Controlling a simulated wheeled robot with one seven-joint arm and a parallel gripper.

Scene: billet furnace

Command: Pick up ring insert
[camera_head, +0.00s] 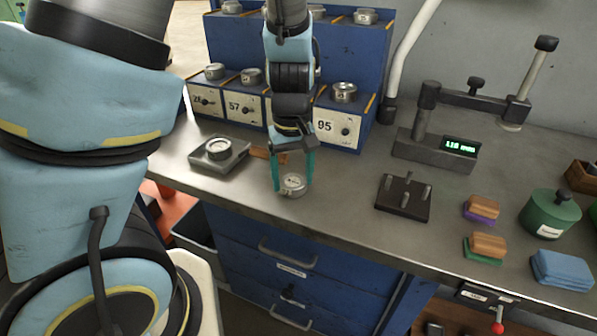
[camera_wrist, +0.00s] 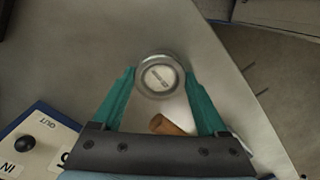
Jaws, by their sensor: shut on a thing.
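The ring insert (camera_head: 293,185) is a small round silvery metal piece with a pale labelled top. It is near the front edge of the metal workbench. My gripper (camera_head: 291,180) points down with its teal fingers on either side of the ring insert and is shut on it. In the wrist view the ring insert (camera_wrist: 160,75) sits between the two teal fingertips (camera_wrist: 160,82), label up. Whether it touches the bench or is just above it, I cannot tell.
A square metal block with a round piece (camera_head: 218,150) lies left of my gripper. A blue rack (camera_head: 350,120) with numbered bays stands behind. A dark pegged plate (camera_head: 403,198), a gauge stand (camera_head: 435,148), brushes (camera_head: 484,247) and a green pot (camera_head: 549,214) are to the right.

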